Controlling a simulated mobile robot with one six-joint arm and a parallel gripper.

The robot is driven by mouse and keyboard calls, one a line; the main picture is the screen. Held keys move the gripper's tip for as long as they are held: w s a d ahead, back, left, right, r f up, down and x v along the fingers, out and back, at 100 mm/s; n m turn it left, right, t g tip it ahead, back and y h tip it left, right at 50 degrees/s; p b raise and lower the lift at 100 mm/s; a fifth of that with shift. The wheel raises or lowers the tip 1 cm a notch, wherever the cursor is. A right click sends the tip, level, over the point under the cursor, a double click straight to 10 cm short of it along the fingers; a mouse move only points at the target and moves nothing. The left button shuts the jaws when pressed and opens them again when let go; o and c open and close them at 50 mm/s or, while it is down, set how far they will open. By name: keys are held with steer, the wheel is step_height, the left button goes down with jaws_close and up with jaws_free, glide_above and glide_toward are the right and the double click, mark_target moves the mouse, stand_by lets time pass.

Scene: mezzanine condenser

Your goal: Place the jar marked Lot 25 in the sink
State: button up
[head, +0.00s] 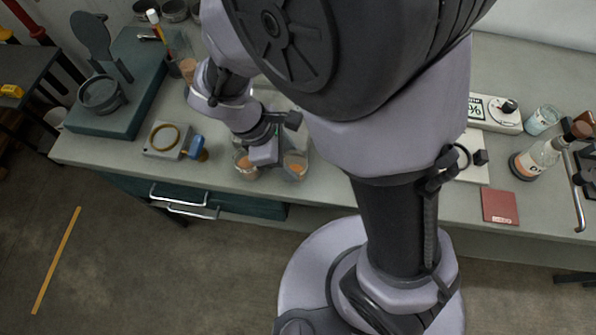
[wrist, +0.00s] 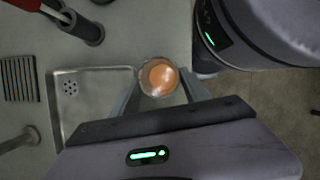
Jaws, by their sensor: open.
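Two clear jars with orange contents stand near the bench's front edge in the head view, a left jar (head: 245,165) and a right jar (head: 295,167). I cannot read a lot number on either. My gripper (head: 276,148) is low beside them. In the wrist view my gripper (wrist: 160,76) is open, with one orange-filled jar (wrist: 158,77) between its fingertips; I cannot tell whether they touch it. The other jar is not visible there. The sink (wrist: 92,82), a shallow basin with a drain, lies left of the jar in the wrist view. My arm largely hides it in the head view.
A grey box with a brass ring (head: 166,138) and a blue-handled tool (head: 197,148) lie left of the jars. A bottle (head: 538,158) and a red pad (head: 499,206) are at the right. A red-handled item (wrist: 45,10) stands beyond the sink.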

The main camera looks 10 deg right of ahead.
mark_target(295, 166)
steer(key=b+x, duration=0.2)
steer(key=x, duration=0.2)
steer(key=shift+a+b, duration=0.35)
steer(key=shift+b, duration=0.05)
steer(key=shift+d+r, duration=0.2)
steer(key=shift+r, duration=0.05)
steer(key=shift+a, duration=0.1)
jaws_close()
